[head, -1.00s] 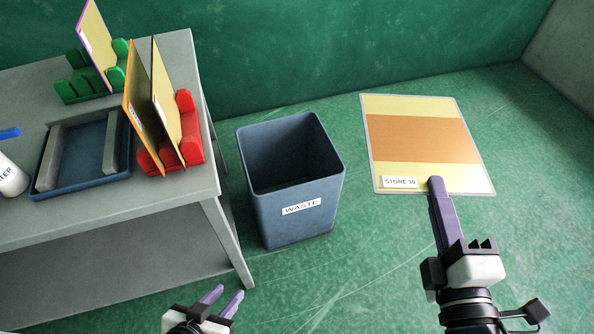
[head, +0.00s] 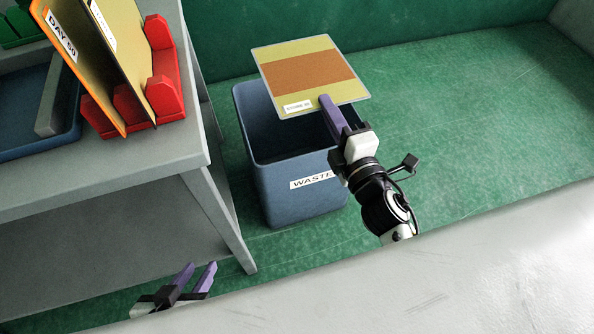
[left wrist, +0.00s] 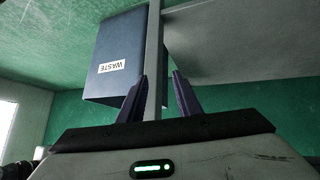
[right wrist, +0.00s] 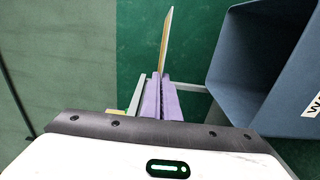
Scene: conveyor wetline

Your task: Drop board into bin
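The board (head: 308,72) is a flat square with yellow and orange bands and a small white label. My right gripper (head: 326,104) is shut on its near edge. In the head view the board overlaps the upper right of the blue-grey bin (head: 272,190), which is labelled WASTE. In the right wrist view the board (right wrist: 166,40) is edge-on between the purple fingers, and the bin (right wrist: 245,70) stands apart to its right. My left gripper (head: 200,277) is open and empty, low beside the table. The bin also shows in the left wrist view (left wrist: 120,45).
A grey table (head: 150,158) stands left of the bin. On it are a red rack (head: 165,90) holding upright boards (head: 85,65), a blue tray (head: 65,130) and a green rack (head: 18,28). Green floor (head: 470,110) is clear to the right.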

